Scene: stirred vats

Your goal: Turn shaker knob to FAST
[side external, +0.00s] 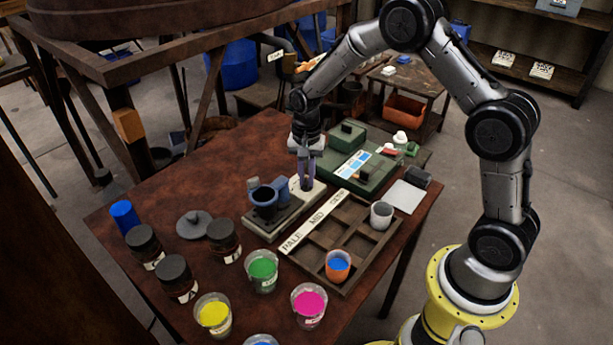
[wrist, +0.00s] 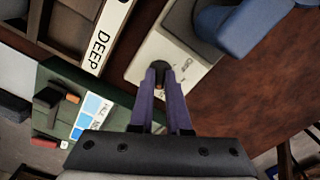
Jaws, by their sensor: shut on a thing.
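The shaker (side external: 272,226) is a low pale-and-grey unit on the brown table, with a dark cup (side external: 264,204) and a blue-grey upright part on it. Its pale control panel (wrist: 196,52) shows in the wrist view, with small lettering beside the knob that I cannot read surely. The dark knob (wrist: 158,72) stands on that panel. My gripper (wrist: 160,80) points down over it, its purple fingers shut on the knob's sides. In the side view my gripper (side external: 307,184) is at the shaker's back end and hides the knob. The knob's pointer direction is hidden.
A compartment tray (side external: 352,276) with a strip lettered PALE, MID and DEEP lies beside the shaker. A green box (side external: 340,178) with a blue colour card stands behind. Cups of yellow (side external: 213,315), green (side external: 262,270) and pink paint (side external: 309,305) and dark jars (side external: 176,279) fill the front.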

